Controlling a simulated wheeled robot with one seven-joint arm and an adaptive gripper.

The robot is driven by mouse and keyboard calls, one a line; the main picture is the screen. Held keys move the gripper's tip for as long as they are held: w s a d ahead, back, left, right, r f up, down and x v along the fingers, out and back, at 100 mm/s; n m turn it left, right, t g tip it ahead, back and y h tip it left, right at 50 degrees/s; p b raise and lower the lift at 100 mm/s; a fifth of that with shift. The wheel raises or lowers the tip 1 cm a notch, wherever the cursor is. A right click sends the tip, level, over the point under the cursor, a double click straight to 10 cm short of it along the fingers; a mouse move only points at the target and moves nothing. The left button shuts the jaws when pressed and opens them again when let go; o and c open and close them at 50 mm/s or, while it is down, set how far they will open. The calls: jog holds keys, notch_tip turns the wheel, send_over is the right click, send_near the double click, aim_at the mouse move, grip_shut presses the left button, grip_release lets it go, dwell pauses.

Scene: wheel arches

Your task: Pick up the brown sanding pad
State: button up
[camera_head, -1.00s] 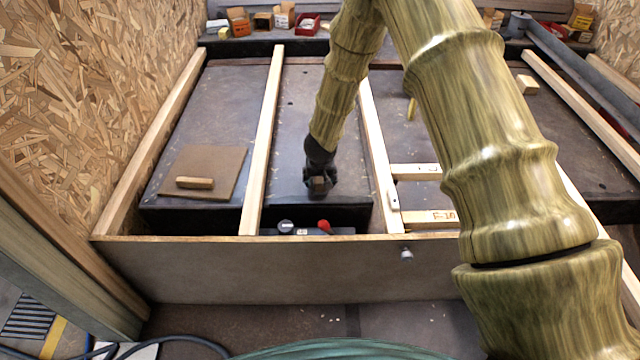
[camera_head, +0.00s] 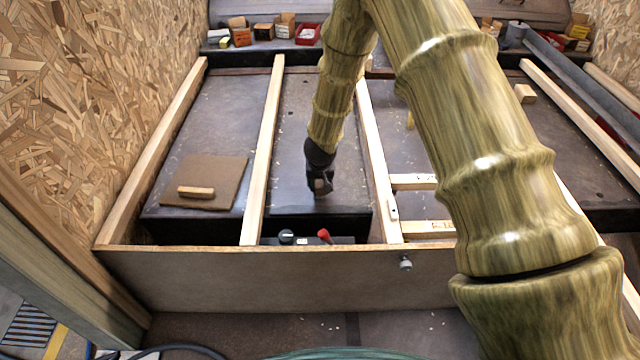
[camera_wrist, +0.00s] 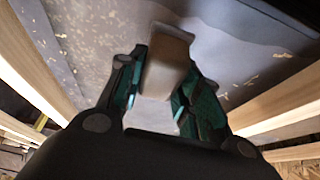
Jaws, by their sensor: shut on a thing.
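My gripper (camera_head: 320,186) hangs between two pale wooden beams near the middle of the head view. Its two fingers are closed on the sides of a small brown block, the sanding pad (camera_wrist: 167,66), which fills the space between them in the wrist view. In the head view the pad is only a small brownish patch at the fingertips, mostly hidden by the gripper. The dark grey surface lies behind the pad; I cannot tell the exact gap between them.
Pale beams (camera_head: 262,155) (camera_head: 375,155) run on both sides of my gripper. A brown board (camera_head: 222,172) with a wooden block (camera_head: 196,192) lies to the left. A front panel (camera_head: 250,280) crosses below. Small boxes (camera_head: 285,24) stand at the back.

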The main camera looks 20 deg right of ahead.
jog(key=s+a, duration=0.1)
jog(key=s, duration=0.4)
jog(key=s+a+r+p, duration=0.1)
jog(key=s, duration=0.4)
jog(key=s+a+r, duration=0.1)
jog(key=s, duration=0.4)
jog(key=shift+s+a+p, duration=0.3)
